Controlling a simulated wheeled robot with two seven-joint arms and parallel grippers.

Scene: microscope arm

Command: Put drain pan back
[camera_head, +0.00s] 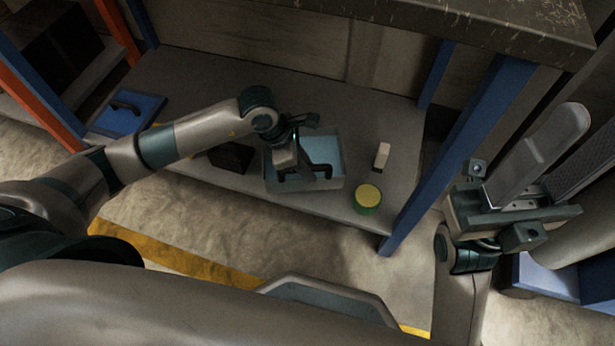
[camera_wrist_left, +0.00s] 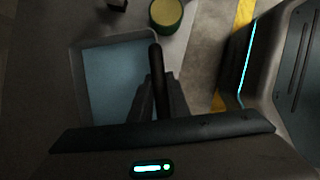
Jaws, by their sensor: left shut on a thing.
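The drain pan (camera_head: 322,148) is a grey rectangular tray with a pale blue inside. It sits on or just above the low grey shelf; I cannot tell which. My left gripper (camera_head: 305,175) is shut on its near side. In the left wrist view the pan (camera_wrist_left: 112,85) lies left of the fingers (camera_wrist_left: 158,85), which close on a dark bar-like part at its edge. The fingers hide part of that edge. My right gripper (camera_head: 535,165) is raised at the right, with its fingers apart and nothing between them.
A green round tin with a yellow top (camera_head: 367,197) and a small white block (camera_head: 382,155) stand right of the pan. A dark box (camera_head: 231,156) is left of it. A blue lidded item (camera_head: 128,113) lies at the far left. Blue posts (camera_head: 455,150) and the upper bench (camera_head: 470,25) bound the shelf.

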